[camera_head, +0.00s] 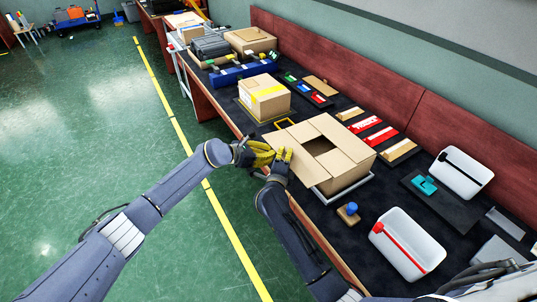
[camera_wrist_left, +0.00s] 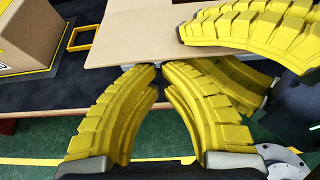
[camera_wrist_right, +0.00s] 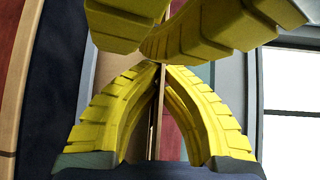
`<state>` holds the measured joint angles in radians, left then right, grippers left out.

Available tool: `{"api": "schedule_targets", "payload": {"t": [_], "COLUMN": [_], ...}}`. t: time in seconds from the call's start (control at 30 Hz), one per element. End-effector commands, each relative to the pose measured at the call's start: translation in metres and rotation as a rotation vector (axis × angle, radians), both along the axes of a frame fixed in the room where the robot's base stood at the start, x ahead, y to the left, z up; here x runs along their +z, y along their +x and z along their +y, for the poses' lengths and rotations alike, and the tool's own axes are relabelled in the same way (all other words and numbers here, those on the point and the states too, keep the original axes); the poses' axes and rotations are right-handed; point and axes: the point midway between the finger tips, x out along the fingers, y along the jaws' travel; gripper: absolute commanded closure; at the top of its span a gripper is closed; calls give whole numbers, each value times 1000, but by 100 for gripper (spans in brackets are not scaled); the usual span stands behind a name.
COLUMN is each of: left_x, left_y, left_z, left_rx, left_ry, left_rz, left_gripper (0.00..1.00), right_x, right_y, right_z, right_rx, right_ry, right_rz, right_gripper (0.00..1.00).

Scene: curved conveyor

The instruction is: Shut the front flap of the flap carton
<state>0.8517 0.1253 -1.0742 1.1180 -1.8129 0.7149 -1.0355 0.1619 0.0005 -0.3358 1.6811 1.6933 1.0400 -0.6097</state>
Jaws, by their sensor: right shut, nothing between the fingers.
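The flap carton (camera_head: 352,179) is a brown box on the dark bench, its top opening partly uncovered. Its broad front flap (camera_head: 306,169) reaches toward the near bench edge, and another flap spreads to the left. My left gripper (camera_head: 262,154) is at the carton's near-left side. Its yellow fingertips meet at a flap edge (camera_wrist_left: 118,54) in the left wrist view; contact is unclear. My right gripper (camera_head: 283,157) is beside it at the flaps, shut and empty. In the right wrist view a thin cardboard edge (camera_wrist_right: 158,115) shows edge-on behind its fingers. The grippers partly hide the flaps.
A taped carton (camera_head: 264,97) stands left of the flap carton. Red and tan pieces (camera_head: 374,132) lie behind it. A blue-knobbed block (camera_head: 349,212) and a white bin (camera_head: 407,245) are to the right. The grippers are very close together.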

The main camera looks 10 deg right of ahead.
Motion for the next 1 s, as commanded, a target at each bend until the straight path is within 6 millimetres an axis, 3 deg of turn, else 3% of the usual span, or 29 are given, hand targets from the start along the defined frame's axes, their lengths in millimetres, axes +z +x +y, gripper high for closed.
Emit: {"api": "schedule_targets", "payload": {"t": [0.13, 0.37, 0.6, 0.87, 1.0], "left_x": [14, 17, 16, 15, 14], "left_y": [1, 1, 1, 1, 0], "left_z": [-1, -2, -2, -1, -1], "left_rx": [-1, -1, -1, 0, 0], "left_ry": [0, -4, -4, -2, -1], "left_rz": [-3, -3, -3, -1, -1], "left_gripper": [100, 100, 100, 100, 100], "right_x": [0, -3, -3, -1, -1], "right_y": [0, -1, -1, -1, -11], "right_z": [0, 0, 0, 1, 6], "right_rx": [0, 0, 0, 0, 0], "right_ry": [0, 0, 0, 1, 3], "right_rz": [0, 5, 5, 2, 3], "right_gripper": [100, 100, 75, 75, 75]}}
